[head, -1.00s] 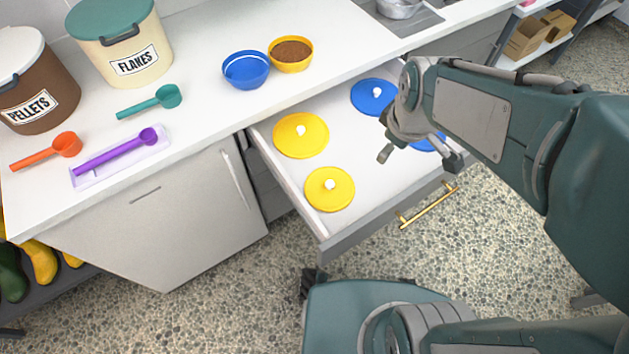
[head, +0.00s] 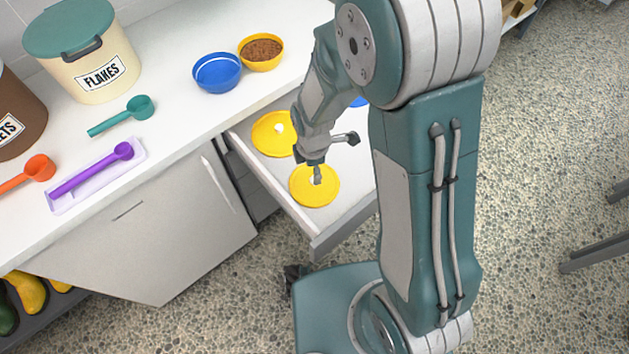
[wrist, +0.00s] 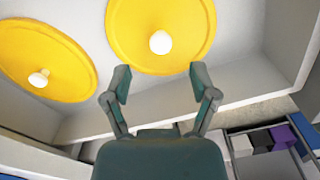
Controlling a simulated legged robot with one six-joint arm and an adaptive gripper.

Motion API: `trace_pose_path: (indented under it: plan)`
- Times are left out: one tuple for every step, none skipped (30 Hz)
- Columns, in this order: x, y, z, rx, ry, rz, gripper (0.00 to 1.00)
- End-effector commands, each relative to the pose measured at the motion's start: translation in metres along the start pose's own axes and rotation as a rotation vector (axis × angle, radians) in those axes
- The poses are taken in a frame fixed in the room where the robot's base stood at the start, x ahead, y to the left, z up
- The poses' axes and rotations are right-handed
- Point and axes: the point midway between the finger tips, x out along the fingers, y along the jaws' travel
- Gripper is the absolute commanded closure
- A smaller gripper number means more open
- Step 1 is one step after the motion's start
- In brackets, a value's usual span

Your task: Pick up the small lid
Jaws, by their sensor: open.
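Two yellow lids with white knobs lie flat in the open drawer. The front yellow lid (head: 314,190) looks slightly smaller than the back yellow lid (head: 268,136). A blue lid (head: 358,102) shows only as a sliver behind my arm. My gripper (head: 335,157) is open and empty over the front yellow lid, with one finger overlapping its knob in the head view. In the wrist view, my gripper (wrist: 160,78) has its fingers spread, and the front lid's knob (wrist: 160,42) lies beyond them, centred between the tips. The back lid (wrist: 45,60) is at left.
The drawer's side wall (head: 275,195) runs close to the front lid. On the counter stand a blue bowl (head: 217,72), a yellow bowl (head: 261,52) and a flakes bin (head: 80,50). Several scoops lie at left. My arm hides the drawer's right part.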

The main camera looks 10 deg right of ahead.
Motion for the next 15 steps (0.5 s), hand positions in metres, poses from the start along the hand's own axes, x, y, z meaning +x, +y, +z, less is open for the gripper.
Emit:
trace_pose_path:
  plan:
    - [0.004, 0.0, -0.001, -0.001, -0.001, -0.001, 0.25]
    - [0.005, 0.0, -0.001, -0.001, -0.001, -0.001, 0.25]
    - [0.008, 0.0, 0.0, -0.001, -0.001, -0.001, 0.25]
    - [0.011, 0.0, 0.0, -0.001, -0.001, -0.002, 0.25]
    - [0.014, -0.001, 0.001, 0.0, -0.001, -0.002, 0.25]
    - [0.02, -0.001, 0.002, 0.0, -0.001, -0.003, 0.25]
    - [0.025, -0.002, 0.003, 0.001, -0.001, -0.004, 0.25]
    - [0.029, -0.002, 0.004, 0.001, -0.001, -0.004, 0.25]
    - [0.036, -0.002, 0.005, 0.0, -0.001, -0.005, 0.25]
    - [0.04, -0.002, 0.005, 0.0, -0.001, -0.004, 0.25]
    - [0.044, -0.002, 0.005, -0.001, -0.001, -0.003, 0.25]
    - [0.048, -0.002, 0.005, -0.001, -0.001, -0.002, 0.25]
    - [0.051, -0.001, 0.005, -0.001, 0.0, -0.001, 0.25]
    - [0.053, -0.001, 0.006, -0.001, 0.0, -0.001, 0.25]
    - [0.055, -0.001, 0.006, -0.001, 0.0, 0.0, 0.25]
